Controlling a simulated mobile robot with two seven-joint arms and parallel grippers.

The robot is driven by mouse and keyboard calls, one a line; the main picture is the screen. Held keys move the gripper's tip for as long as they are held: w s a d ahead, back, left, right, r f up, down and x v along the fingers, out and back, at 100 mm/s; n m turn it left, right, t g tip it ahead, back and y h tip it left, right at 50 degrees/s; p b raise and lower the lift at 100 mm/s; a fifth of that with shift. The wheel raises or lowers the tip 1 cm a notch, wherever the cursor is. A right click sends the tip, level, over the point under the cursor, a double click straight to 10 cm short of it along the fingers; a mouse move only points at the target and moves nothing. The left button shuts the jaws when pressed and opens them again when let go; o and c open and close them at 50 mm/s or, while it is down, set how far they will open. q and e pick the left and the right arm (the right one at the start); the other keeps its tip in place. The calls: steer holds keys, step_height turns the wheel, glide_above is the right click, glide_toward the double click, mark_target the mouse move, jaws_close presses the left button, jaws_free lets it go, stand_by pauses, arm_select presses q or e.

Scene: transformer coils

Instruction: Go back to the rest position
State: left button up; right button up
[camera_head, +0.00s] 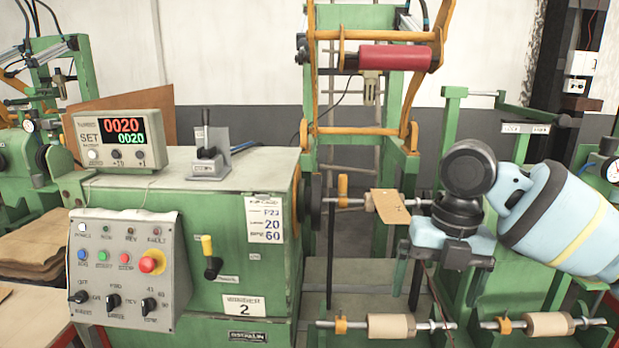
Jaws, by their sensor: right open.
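My right arm comes in from the right edge, light blue with black joints. My right gripper (410,290) points down, open, with dark fingers and nothing visible between them. It hangs in front of the green winding machine's frame, just below and right of a tan coil (391,207) on the machine's horizontal shaft. I cannot tell how far the gripper stands from that shaft. My left arm and left gripper are not in view.
The green machine cabinet (200,220) carries a counter box (122,139) and a grey control panel (126,270). A red roller (395,57) sits in an orange frame above. Two lower shafts hold tan coils (391,326) (549,324). Brown sheets (38,245) lie stacked at left.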

steer(key=s+a+f+m+t+y, duration=0.15)
steer(key=a+f+m, duration=0.35)
steer(key=f, duration=0.5)
steer(key=s+a+f+m+t+y, duration=0.1)
steer(key=a+f+m+t+y, duration=0.25)
steer(key=f, duration=0.65)
steer(key=s+a+f+m+y, duration=0.1)
steer(key=a+f+m+y, duration=0.1)
steer(key=a+f+m, duration=0.6)
steer(key=s+d+f+m+t+h, duration=0.1)
steer(key=s+d+f+m+t, duration=0.1)
steer(key=s+d+f+m, duration=0.3)
steer(key=s+d+f+m+t+h, duration=0.1)
steer(key=s+d+f+m, duration=0.4)
steer(key=f, duration=0.3)
steer(key=s+d+f+m+h, duration=0.2)
steer(key=s+d, duration=0.1)
steer(key=s, duration=0.4)
steer(key=s+d+f+m+t+h, duration=0.1)
steer(key=s+d+f+m+h, duration=0.1)
steer(key=s, duration=0.6)
steer(key=shift+d+m, duration=0.75)
steer(key=shift+d, duration=0.45)
